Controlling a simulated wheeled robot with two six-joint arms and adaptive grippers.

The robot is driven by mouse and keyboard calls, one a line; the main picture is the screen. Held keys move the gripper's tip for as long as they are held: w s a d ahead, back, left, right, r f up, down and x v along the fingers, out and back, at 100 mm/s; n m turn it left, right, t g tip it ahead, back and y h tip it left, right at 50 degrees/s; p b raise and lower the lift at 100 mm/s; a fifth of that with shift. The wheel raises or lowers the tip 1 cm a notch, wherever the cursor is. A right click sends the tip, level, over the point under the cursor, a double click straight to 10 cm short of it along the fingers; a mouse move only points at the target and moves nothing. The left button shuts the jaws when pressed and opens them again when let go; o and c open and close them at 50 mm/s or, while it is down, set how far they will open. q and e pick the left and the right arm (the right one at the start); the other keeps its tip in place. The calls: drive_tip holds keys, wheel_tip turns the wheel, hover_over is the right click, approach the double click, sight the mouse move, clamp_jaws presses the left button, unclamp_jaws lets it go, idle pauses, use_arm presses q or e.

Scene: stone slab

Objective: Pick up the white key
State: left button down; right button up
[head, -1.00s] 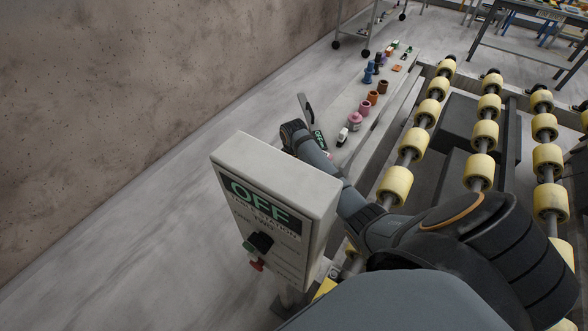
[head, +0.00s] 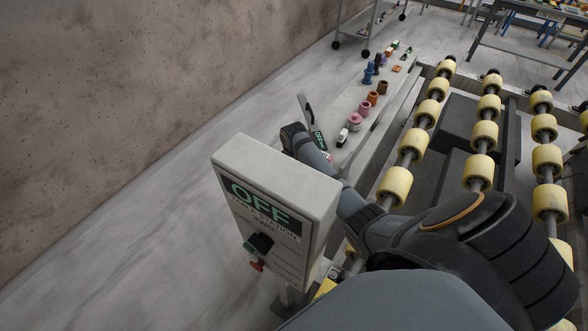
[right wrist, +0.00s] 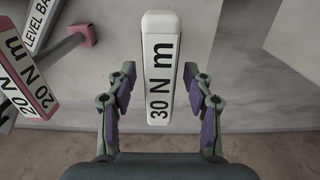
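The white key (right wrist: 160,75) is a long upright white bar marked "30 N m" in the right wrist view. My right gripper (right wrist: 158,85) is open. Its two fingers stand on either side of the key's near end, with a gap on each side. In the head view my right arm reaches up and left past the OFF box, and its fingers cannot be made out. A small white item (head: 342,137) shows beyond the arm's end; I cannot tell whether it is the same key. My left gripper is not in view.
A pink-and-white "20 N m" piece (right wrist: 25,85) and a "LEVEL BA" label (right wrist: 40,22) lie left of the key. The OFF box (head: 275,190) stands in front of my arm. Several coloured parts line a narrow slab (head: 345,105), beside yellow rollers (head: 396,184).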

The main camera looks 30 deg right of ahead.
clamp_jaws()
idle(0.3)
